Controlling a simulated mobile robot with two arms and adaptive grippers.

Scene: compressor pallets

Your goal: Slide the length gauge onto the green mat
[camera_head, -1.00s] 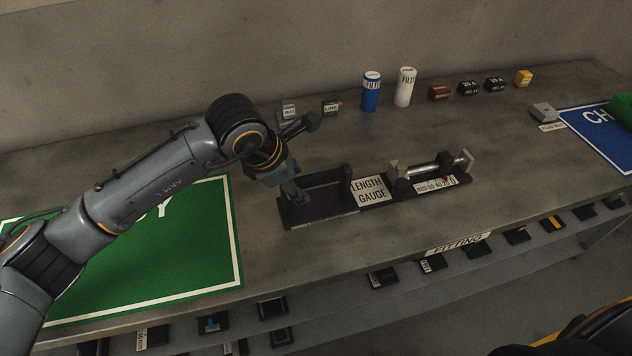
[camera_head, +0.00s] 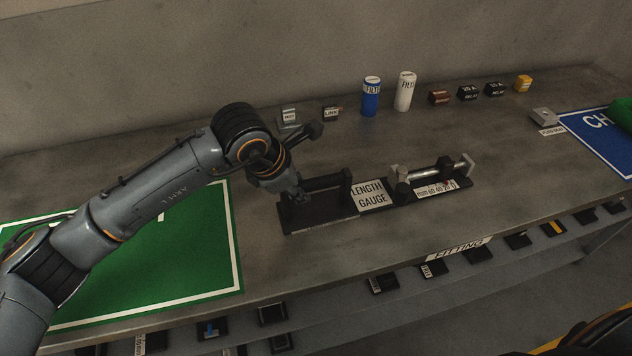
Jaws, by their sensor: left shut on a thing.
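The length gauge (camera_head: 372,197) is a long black fixture with a white label, a bar handle at its left part and a small scale at its right end. A silver rod-like piece (camera_head: 428,172) lies along its right part. The gauge lies on the grey bench, to the right of the green mat (camera_head: 180,265) and apart from it. My left gripper (camera_head: 297,193) is shut at the left end of the gauge's handle; its fingertips are partly hidden by my wrist. My right gripper is not in view.
Behind the gauge stand small labelled blocks (camera_head: 331,113), a blue filter (camera_head: 371,97), a white filter (camera_head: 405,92) and several small parts. A blue mat (camera_head: 605,140) is at the far right. Bare bench separates gauge and green mat. A lower shelf holds several dark trays.

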